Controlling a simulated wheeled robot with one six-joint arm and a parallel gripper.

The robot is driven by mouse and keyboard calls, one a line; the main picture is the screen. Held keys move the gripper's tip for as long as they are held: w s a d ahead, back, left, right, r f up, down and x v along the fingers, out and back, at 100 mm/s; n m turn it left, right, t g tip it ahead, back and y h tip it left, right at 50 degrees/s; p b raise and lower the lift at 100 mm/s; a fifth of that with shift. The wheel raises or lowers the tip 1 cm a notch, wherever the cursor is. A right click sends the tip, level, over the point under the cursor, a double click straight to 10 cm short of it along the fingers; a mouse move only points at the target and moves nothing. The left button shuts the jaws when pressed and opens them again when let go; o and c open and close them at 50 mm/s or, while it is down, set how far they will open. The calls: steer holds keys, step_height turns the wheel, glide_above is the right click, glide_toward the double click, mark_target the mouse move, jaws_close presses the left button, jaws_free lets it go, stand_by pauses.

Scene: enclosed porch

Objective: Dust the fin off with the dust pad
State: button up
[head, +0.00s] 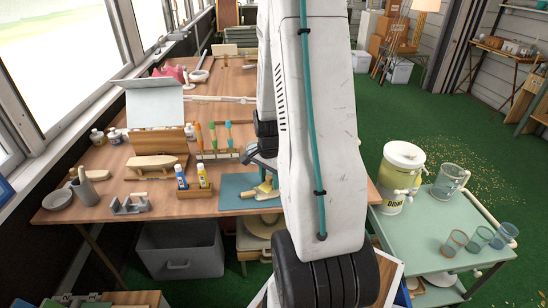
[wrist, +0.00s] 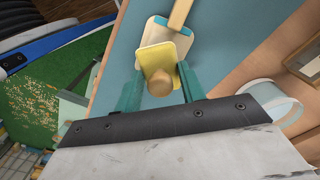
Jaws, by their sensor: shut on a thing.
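In the wrist view my gripper (wrist: 160,76) has its two teal fingers shut on the round wooden knob of the dust pad (wrist: 154,54), a small yellow pad. The pad is over a pale piece with a whitish edge, probably the fin (wrist: 151,27), and covers part of it. I cannot tell whether they touch. A wooden bar (wrist: 181,14) reaches in beside the pad from the top. In the head view the yellow pad (head: 265,190) shows small above the blue-green mat (head: 232,193). My arm hides much of the gripper there.
A wooden bench (head: 85,208) carries the mat. Two glue bottles (head: 203,176) in a wooden holder stand left of the mat. A tool rack (head: 222,156) stands behind. A green cart (head: 430,225) with a drink dispenser (head: 400,172) and glasses is at right.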

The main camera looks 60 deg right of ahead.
steer(key=shift+w+d, duration=0.45)
steer(key=shift+w, duration=0.2)
steer(key=shift+a+f, duration=0.1)
steer(key=shift+a, duration=0.05)
steer(key=shift+s+a, duration=0.35)
steer(key=shift+s, duration=0.15)
steer(key=shift+s+a, duration=0.6)
steer(key=shift+s, duration=0.25)
steer(key=shift+d, duration=0.15)
steer(key=shift+w+d, duration=0.35)
steer(key=shift+w, duration=0.1)
steer(key=shift+w+d, duration=0.6)
steer(key=shift+w, duration=0.3)
steer(key=shift+a, duration=0.1)
steer(key=s+a, duration=0.2)
steer(key=shift+s, duration=0.3)
steer(key=shift+d, duration=0.1)
steer(key=shift+w+d, duration=0.95)
steer(key=shift+w, duration=0.3)
steer(key=shift+w+d+r, duration=0.2)
steer(key=shift+r, duration=0.05)
steer(key=shift+s+a, duration=0.1)
steer(key=shift+r, duration=3.1)
